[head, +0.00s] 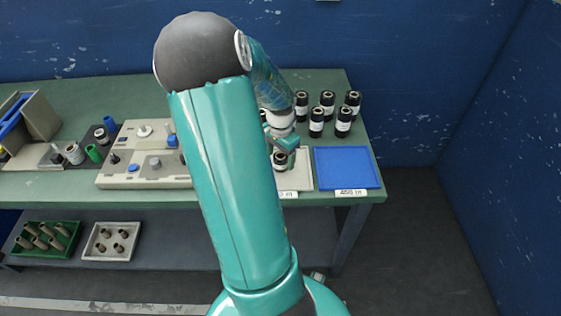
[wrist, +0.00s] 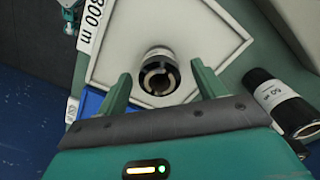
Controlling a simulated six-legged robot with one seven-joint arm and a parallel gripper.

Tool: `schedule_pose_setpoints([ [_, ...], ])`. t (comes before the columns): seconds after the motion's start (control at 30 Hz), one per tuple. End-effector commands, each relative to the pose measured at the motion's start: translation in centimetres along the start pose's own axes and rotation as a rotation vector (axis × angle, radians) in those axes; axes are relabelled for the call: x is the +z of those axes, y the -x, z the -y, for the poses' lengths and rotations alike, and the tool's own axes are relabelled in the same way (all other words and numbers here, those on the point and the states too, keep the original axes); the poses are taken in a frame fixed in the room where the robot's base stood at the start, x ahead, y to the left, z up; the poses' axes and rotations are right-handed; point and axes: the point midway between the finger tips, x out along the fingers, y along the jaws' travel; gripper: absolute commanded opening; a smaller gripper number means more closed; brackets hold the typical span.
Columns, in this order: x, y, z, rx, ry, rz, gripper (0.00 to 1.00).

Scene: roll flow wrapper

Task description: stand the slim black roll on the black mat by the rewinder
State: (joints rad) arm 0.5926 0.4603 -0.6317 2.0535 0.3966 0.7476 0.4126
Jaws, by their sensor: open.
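A black roll (wrist: 158,56) with a pale band and hollow core stands on end in the white tray (wrist: 200,22). It also shows low under my wrist in the head view (head: 281,158). My gripper (wrist: 161,74) is open, with one finger on each side of the roll in the wrist view; I cannot tell whether they touch it. My gripper (head: 283,146) is partly hidden by my arm in the head view. The black mat (head: 91,135) is left of the beige machine, with a blue, a green and a grey-white roll on or near it.
Several black rolls (head: 316,122) stand at the bench's back right; one (wrist: 278,100) shows close to my right finger. An empty blue tray (head: 347,168) is right of the white one. The beige machine (head: 135,170) stands mid-bench. Two part trays (head: 111,241) sit on the lower shelf.

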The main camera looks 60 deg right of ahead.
Motion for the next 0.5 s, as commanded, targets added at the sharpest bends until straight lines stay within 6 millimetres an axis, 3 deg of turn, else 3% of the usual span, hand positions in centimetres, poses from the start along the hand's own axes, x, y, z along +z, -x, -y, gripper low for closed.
schedule_pose_setpoints([
  [0.1, -0.04, -0.92, -0.11, 0.002, 0.000, 0.001, 0.69],
  [0.3, -0.03, -0.95, -0.05, 0.000, 0.000, 0.000, 0.69],
  [0.5, -0.03, -0.93, -0.04, 0.000, 0.000, 0.000, 0.32],
])
